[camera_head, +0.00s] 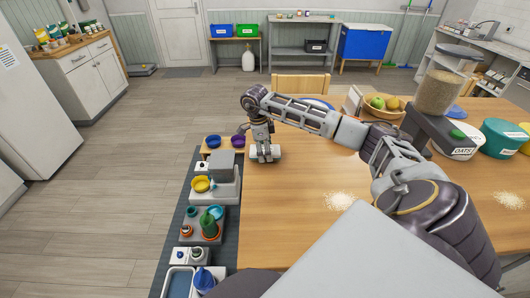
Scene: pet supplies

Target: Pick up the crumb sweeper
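A small pale grey-blue thing (277,153), likely the crumb sweeper, sits at the left part of the wooden table, near its left edge. My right arm comes in from the lower right and reaches across the table. Its gripper (263,148) points down right over this thing, with the fingers at it. The gripper covers much of the thing, so I cannot tell whether the fingers are closed on it or only around it. I also cannot tell whether it touches the table. My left gripper is not in view.
Crumb piles (341,201) and (510,200) lie on the table (300,225). A dark mat (231,222) with bowls and pet items lies along the left. A fruit bowl (380,108), a grain dispenser (440,90) and a teal tub (500,138) stand at the right.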

